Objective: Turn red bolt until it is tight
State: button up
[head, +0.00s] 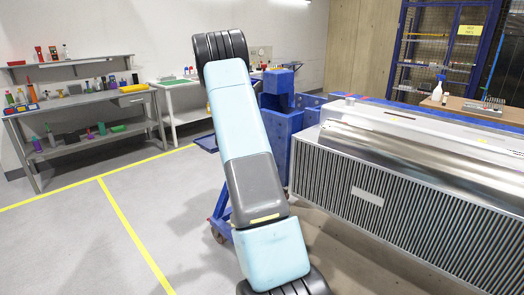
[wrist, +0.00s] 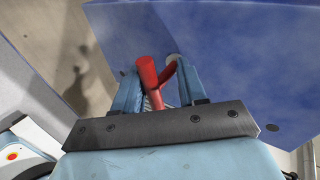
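In the wrist view, the red bolt (wrist: 147,72) shows as a forked red handle between the two fingers of my gripper (wrist: 160,85). A grey threaded-looking part shows beside the red. The fingers stand apart, one on each side of the red piece; whether they press on it is not clear. A large blue panel (wrist: 240,60) lies close behind the fingers. In the head view, the blue jig frame (head: 278,132) on a wheeled stand is partly covered by my arm. My gripper and the bolt are hidden there.
A large ribbed grey machine (head: 400,180) stands close on the right of the jig. A workbench (head: 85,100) with bottles and tools stands at the left wall. A blue rack (head: 440,50) is at the back right. The floor at left is clear, with yellow lines.

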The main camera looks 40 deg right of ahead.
jog(key=o, duration=0.3)
jog(key=shift+d, duration=0.1)
jog(key=v, duration=1.3)
jog(key=shift+a+r, duration=0.15)
jog(key=shift+a, duration=0.15)
